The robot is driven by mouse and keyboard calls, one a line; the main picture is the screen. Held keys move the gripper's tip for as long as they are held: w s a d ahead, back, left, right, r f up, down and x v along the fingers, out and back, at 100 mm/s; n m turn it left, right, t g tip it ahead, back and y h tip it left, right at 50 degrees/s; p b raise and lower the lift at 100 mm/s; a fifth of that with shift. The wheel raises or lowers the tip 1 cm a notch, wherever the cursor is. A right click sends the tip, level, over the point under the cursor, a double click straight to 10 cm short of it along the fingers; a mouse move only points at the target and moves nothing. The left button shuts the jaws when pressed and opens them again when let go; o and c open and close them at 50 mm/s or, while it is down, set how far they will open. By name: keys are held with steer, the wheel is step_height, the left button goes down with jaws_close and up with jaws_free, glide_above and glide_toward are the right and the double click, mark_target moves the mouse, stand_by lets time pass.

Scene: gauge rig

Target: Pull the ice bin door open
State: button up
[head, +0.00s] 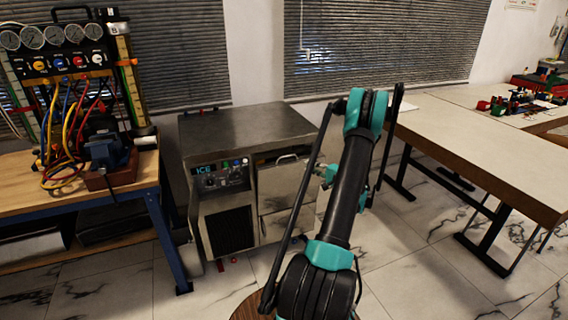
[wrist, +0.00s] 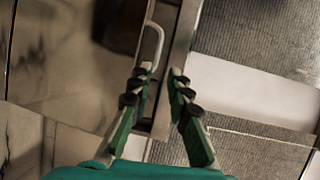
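The ice machine (head: 226,133) is a steel cabinet with a lit ICE panel on its front left. Its bin door (head: 273,190) is on the front right, with a bar handle (head: 286,159) near the top. The door looks closed. In the wrist view the pale, curved handle (wrist: 157,42) is just beyond my left fingertip, and its lower end is partly hidden by that finger. My gripper (wrist: 162,72) is open, its green fingers apart with nothing held between them. Contact with the handle cannot be told. In the head view my gripper (head: 328,174) is mostly hidden behind my arm.
A wooden bench (head: 50,199) with gauges, hoses and a vise stands to the left. A long pale table (head: 470,145) stands to the right. Blinds (head: 385,45) cover the windows behind. Tiled floor (head: 420,255) is clear at the front right.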

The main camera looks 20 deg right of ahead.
mark_target(287, 156)
steer(key=shift+m+t, duration=0.3)
steer(key=shift+t, duration=0.1)
steer(key=x, duration=1)
steer(key=f+x, duration=0.1)
steer(key=x, duration=0.4)
steer(key=shift+w+d, duration=0.2)
steer(key=shift+w, duration=0.25)
steer(key=shift+c, duration=0.4)
jaws_close()
